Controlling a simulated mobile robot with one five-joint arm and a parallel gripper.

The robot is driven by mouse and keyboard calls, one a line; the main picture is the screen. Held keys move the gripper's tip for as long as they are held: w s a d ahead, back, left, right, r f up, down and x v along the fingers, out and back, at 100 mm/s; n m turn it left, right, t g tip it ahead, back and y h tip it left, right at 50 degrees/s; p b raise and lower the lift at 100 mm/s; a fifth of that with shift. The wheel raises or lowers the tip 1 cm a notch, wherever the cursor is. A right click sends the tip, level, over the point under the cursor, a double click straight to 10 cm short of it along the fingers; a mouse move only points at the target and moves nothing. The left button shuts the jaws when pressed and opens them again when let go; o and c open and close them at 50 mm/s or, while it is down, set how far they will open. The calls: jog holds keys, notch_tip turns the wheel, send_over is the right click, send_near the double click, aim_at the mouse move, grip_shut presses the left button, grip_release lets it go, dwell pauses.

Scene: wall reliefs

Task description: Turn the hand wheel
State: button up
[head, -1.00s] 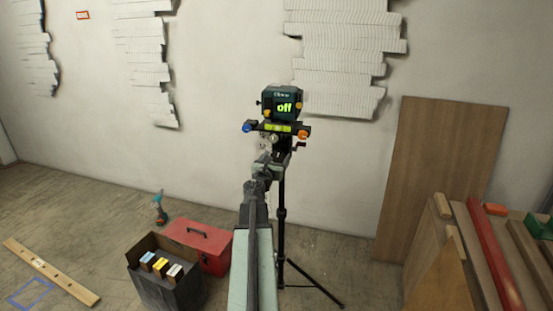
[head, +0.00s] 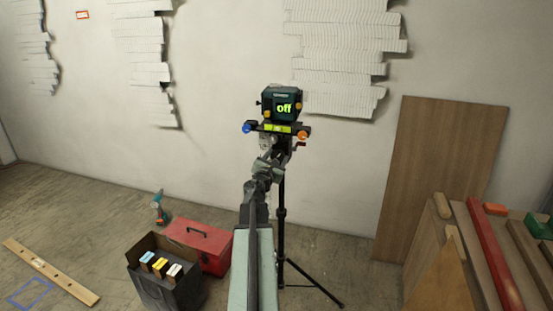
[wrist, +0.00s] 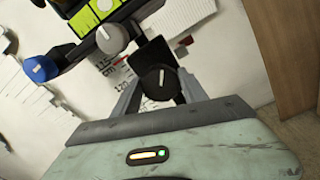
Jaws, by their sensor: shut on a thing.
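A dark instrument (head: 282,104) with a green "off" display stands on a black tripod (head: 282,210) before the wall. Below it are a yellow-green level vial (head: 277,128), a blue knob (head: 247,127) on the left and an orange knob (head: 304,134) on the right. In the wrist view a black hand wheel (wrist: 158,80) with a white mark sits between the fingers of my gripper (wrist: 160,92), which is shut on it. A grey knob (wrist: 112,39) and the blue knob (wrist: 40,68) show to its upper left. My arm partly hides the tripod head in the head view.
A red toolbox (head: 203,243) and a dark open box (head: 170,283) stand on the floor at the left. A brown board (head: 440,180) leans on the wall at the right, near several timber pieces (head: 485,250). A tripod leg (head: 315,285) spreads right.

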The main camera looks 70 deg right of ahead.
jog(key=m, duration=0.5)
jog(key=shift+s+f+m, duration=0.1)
jog(key=shift+s+m, duration=0.05)
jog(key=shift+m, duration=2.35)
jog(key=shift+s, duration=0.1)
jog(key=o, duration=1.3)
jog(key=shift+o, duration=0.2)
